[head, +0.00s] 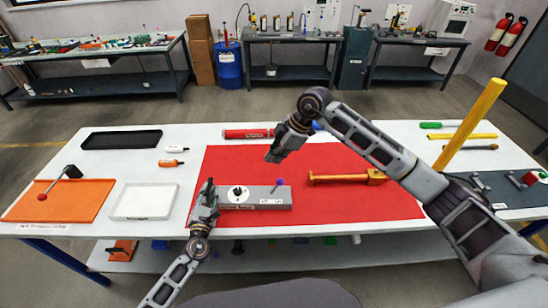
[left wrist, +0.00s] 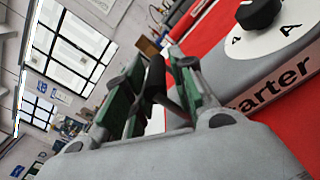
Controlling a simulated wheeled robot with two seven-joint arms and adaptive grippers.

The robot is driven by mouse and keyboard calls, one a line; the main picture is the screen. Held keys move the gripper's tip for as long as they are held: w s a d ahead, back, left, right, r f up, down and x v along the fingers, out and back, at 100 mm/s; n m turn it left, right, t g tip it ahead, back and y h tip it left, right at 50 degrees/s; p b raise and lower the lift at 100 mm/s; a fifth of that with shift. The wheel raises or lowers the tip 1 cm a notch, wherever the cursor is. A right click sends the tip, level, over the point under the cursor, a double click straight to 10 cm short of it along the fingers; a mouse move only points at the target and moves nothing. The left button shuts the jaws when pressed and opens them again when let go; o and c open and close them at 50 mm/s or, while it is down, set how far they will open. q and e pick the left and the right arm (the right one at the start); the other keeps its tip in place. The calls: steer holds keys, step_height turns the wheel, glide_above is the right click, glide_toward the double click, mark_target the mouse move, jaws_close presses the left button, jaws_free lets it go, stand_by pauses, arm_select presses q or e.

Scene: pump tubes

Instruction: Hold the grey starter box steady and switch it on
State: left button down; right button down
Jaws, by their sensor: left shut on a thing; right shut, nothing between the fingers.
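The grey starter box (head: 262,202) lies on the red mat (head: 380,210). It has a white dial with a black knob (head: 238,191) on its left part and a lever with a purple ball (head: 279,182) near its right end. My left gripper (head: 207,196) is at the box's left end. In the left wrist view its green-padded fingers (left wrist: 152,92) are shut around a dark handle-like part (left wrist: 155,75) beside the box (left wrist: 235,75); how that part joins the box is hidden. My right gripper (head: 273,156) is shut and empty, above and behind the box, apart from the purple ball.
A yellow-orange tool (head: 340,179) lies right of the box, and a red tube (head: 248,133) lies behind the mat. A white tray (head: 145,201), an orange board (head: 60,202) and a black tray (head: 122,139) are at left. A yellow post (head: 472,120) stands at right.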

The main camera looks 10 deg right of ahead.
arm_select(q)
steer(key=c, duration=1.1)
jaws_free()
steer(key=shift+s, duration=0.1)
steer(key=shift+s+a, duration=0.3)
steer(key=shift+s, duration=1.65)
steer(key=shift+s+a, duration=0.25)
steer(key=shift+s, duration=1.7)
steer(key=shift+s+a, duration=0.3)
steer(key=shift+s, duration=1.65)
